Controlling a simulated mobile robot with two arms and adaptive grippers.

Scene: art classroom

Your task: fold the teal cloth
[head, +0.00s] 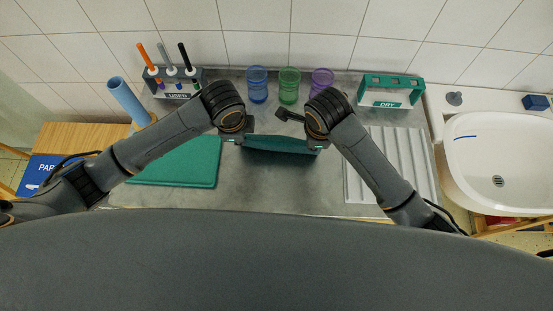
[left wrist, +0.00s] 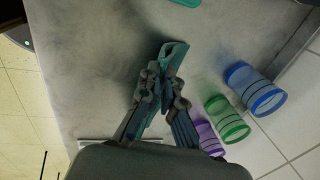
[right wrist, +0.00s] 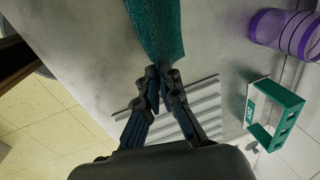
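The teal cloth (head: 282,145) is stretched between my two grippers above the grey counter, its upper edge roughly level and its body hanging a little below. My left gripper (head: 235,140) is shut on its left end. In the left wrist view a piece of the cloth (left wrist: 173,54) shows between the closed fingertips (left wrist: 166,66). My right gripper (head: 321,147) is shut on its right end. In the right wrist view the cloth (right wrist: 154,28) runs up from the fingertips (right wrist: 152,76). I cannot tell whether its lower edge touches the counter.
A flat teal mat (head: 180,167) lies left on the counter. Blue (head: 257,85), green (head: 289,86) and purple (head: 321,80) cups stand behind the cloth. A "USED" brush holder (head: 178,95), a green "DRY" rack (head: 391,91), a ribbed drainer (head: 408,150) and a sink (head: 500,150) surround the workspace.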

